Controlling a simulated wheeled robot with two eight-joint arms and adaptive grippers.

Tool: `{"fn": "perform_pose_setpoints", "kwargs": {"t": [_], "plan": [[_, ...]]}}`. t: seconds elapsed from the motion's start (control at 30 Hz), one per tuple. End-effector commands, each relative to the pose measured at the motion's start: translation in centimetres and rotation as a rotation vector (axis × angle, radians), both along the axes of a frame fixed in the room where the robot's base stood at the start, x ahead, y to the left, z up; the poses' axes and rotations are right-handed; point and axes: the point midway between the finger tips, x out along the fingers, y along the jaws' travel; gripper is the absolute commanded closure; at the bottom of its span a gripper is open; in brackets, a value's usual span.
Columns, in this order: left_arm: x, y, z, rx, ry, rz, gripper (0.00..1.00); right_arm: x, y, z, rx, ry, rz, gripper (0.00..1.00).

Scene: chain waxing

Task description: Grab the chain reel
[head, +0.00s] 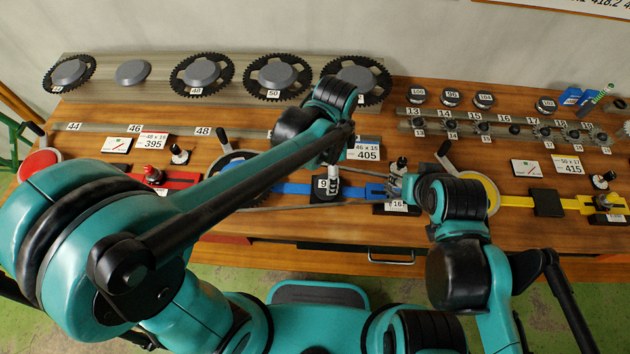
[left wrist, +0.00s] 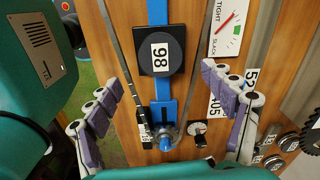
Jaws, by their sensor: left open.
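No reel stands out by a name. Several small black round numbered discs, among them this one (head: 451,98), sit at the back right; I cannot tell whether one is the chain reel. A chain (left wrist: 126,75) runs along both sides of a blue bar (left wrist: 157,14) with a black numbered block (left wrist: 161,50) to a small cog (left wrist: 165,143). In the left wrist view my left gripper (left wrist: 165,84) is open and empty above this blue rig, its fingers either side of it. It is mostly hidden by my wrist in the head view.
Large black chainrings (head: 202,74) lean on a grey board at the back. A rail of small cogs (head: 515,129) is at the right. A red rig (head: 178,180) is left, a yellow rig (head: 515,199) right.

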Motion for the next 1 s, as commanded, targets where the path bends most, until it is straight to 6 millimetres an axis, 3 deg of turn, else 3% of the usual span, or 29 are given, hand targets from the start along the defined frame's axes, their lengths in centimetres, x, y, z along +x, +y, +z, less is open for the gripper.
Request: {"fn": "perform_pose_setpoints", "kwargs": {"t": [0.4,0.73,0.77,1.0], "plan": [[0.1,0.5,-6.0,-0.001,-0.001,0.003,0.18,0.0,0.0,-2.4,0.0,0.0,0.0,0.6],[0.1,0.5,-6.7,-0.001,-0.002,0.004,0.18,0.0,0.0,-2.5,0.0,0.0,0.0,0.6],[0.1,0.5,-6.7,-0.001,-0.002,0.004,0.23,0.0,0.0,-2.5,0.0,0.0,0.0,0.6],[0.1,0.5,-6.7,-0.001,-0.002,0.004,0.86,0.0,0.0,-2.5,0.0,0.0,0.0,0.6]]}}
